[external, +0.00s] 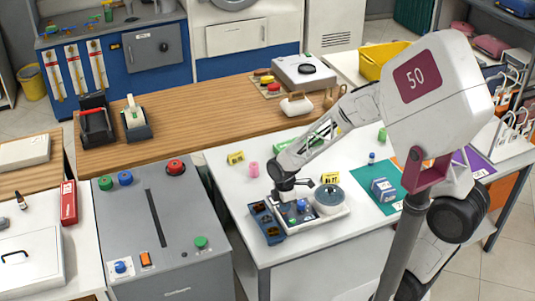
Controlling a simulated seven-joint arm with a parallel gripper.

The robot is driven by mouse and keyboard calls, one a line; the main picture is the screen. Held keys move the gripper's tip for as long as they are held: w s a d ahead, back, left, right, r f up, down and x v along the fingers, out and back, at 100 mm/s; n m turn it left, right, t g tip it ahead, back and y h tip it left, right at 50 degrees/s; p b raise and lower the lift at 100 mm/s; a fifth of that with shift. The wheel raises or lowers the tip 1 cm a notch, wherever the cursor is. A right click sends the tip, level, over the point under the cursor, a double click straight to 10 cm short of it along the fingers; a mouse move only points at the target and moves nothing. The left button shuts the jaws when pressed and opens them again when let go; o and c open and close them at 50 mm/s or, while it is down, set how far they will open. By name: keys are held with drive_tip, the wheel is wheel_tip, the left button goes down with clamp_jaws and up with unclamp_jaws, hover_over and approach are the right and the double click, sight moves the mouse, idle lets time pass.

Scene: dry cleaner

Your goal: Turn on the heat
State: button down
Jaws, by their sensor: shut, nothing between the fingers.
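My gripper (287,199) points down, shut and empty, over a small white device (318,223) on the white table. The device carries a dark panel with blue knobs (302,205) and a round grey part (329,198) on its right. The fingertips are close to the panel; I cannot tell whether they touch it. No control is clearly labelled as heat. A grey cabinet (195,275) at the lower left has an orange switch (146,259), a blue knob (120,267) and a green button (201,242).
A blue tray (272,237) with dark round openings stands just left of the device. A pink spool (254,169), yellow blocks (330,178) and a blue box (382,190) on a green mat (365,195) are nearby. The table's front right is clear.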

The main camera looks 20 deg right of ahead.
drive_tip(key=shift+s+f, duration=0.1)
drive_tip(key=shift+f, duration=0.15)
idle(0.4)
drive_tip(key=shift+w+r, duration=0.25)
drive_tip(key=shift+w, duration=0.55)
drive_tip(key=shift+r, duration=0.1)
wheel_tip(320, 180, up, 14)
drive_tip(key=w, duration=0.1)
drive_tip(key=shift+w, duration=0.35)
idle(0.3)
